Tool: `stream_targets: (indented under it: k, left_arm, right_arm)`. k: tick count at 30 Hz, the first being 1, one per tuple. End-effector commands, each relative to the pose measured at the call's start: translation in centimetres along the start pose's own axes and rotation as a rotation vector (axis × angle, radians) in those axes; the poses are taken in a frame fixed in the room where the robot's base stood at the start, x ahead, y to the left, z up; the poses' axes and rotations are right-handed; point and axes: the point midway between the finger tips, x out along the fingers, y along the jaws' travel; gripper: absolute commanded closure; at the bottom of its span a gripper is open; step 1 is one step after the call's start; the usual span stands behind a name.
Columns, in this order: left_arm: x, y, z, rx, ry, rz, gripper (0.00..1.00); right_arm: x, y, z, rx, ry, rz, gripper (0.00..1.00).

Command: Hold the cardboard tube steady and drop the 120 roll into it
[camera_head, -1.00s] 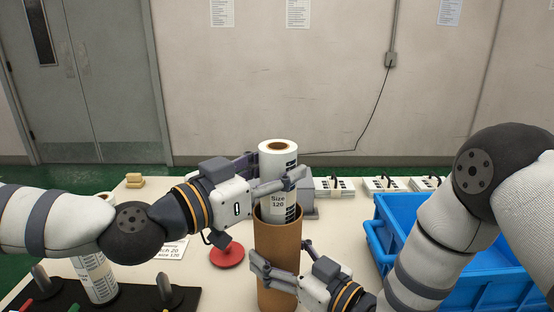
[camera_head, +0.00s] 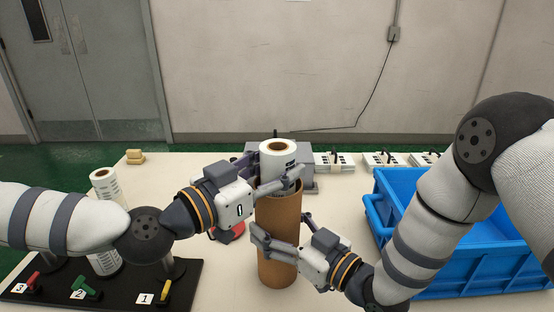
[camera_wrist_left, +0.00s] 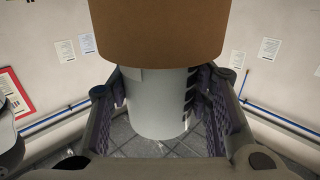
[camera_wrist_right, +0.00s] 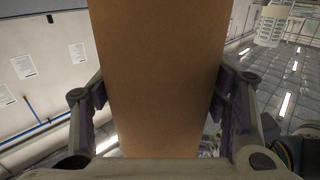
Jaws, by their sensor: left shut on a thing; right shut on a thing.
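The white roll (camera_head: 278,155), dark print on its side, stands upright with its lower part inside the brown cardboard tube (camera_head: 278,215). My left gripper (camera_head: 284,182) is shut on the roll just above the tube's rim. The left wrist view shows the roll (camera_wrist_left: 155,100) between the fingers, with the tube (camera_wrist_left: 160,35) around its end. My right gripper (camera_head: 277,240) is shut around the upright tube below the rim. The tube also fills the gap between the fingers in the right wrist view (camera_wrist_right: 160,75). The roll's lower end is hidden in the tube.
A blue crate (camera_head: 470,270) stands at the right. A black board (camera_head: 190,290) with numbered labels and coloured levers lies at the front left, with another white roll (camera_head: 103,180) over it. A red disc (camera_head: 237,230) is partly hidden behind my left gripper.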

Motion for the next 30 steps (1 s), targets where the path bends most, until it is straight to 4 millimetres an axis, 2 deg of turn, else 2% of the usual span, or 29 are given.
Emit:
stream_targets:
  k: [7,8,11,19,22,30]
  left_arm:
    - [0.0,0.0,0.0,0.001,0.001,0.0,0.86]
    - [0.0,0.0,0.0,0.001,0.001,0.0,0.53]
    - [0.0,0.0,0.0,0.001,0.001,0.0,0.31]
    - [0.0,0.0,0.1,0.0,0.0,0.0,0.31]
    - [-0.8,-0.1,0.1,0.001,-0.001,-0.001,0.31]
    - [-7.8,-0.2,0.0,0.0,0.002,-0.005,0.31]
  right_arm:
    - [0.0,0.0,0.1,0.001,-0.002,-0.001,0.49]
    - [0.0,0.0,0.1,0.001,-0.001,-0.001,0.49]
    - [0.0,0.0,0.1,0.001,-0.002,-0.001,0.49]
    - [0.0,0.0,0.1,0.001,-0.001,-0.001,0.49]
    - [0.0,0.0,0.1,0.001,-0.001,-0.001,0.49]
    - [0.0,0.0,0.1,0.001,-0.001,0.0,0.49]
